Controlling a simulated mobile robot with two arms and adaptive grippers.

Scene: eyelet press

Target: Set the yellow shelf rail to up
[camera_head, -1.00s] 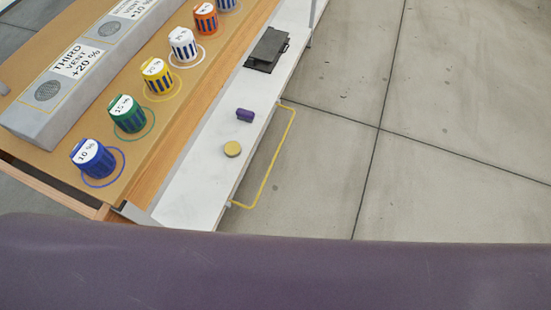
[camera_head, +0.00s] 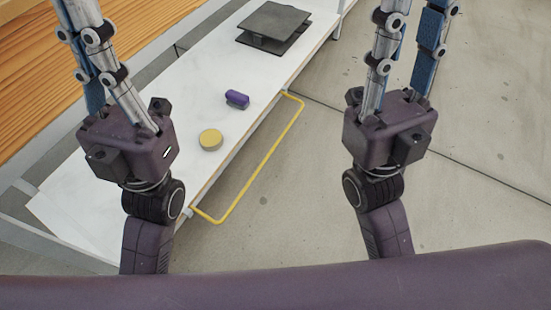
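The yellow shelf rail (camera_head: 262,163) is a thin U-shaped bar along the right long edge of the white shelf (camera_head: 110,190). Its two ends meet the shelf edge, and its long bar stands out from that edge over the floor. I cannot tell its exact tilt. My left gripper (camera_head: 80,18) is over the shelf, left of the rail. Its fingers overlap in this view and their tips are cut off at the top. My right gripper (camera_head: 412,22) is over the floor, right of the rail. Its fingers are apart with floor showing between them. Neither gripper touches the rail.
A yellow disc (camera_head: 210,140) and a purple cylinder (camera_head: 237,99) lie on the shelf near the rail. A dark flat stand (camera_head: 273,27) sits farther back. A wooden bench (camera_head: 60,60) rises at the left. The floor to the right is clear.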

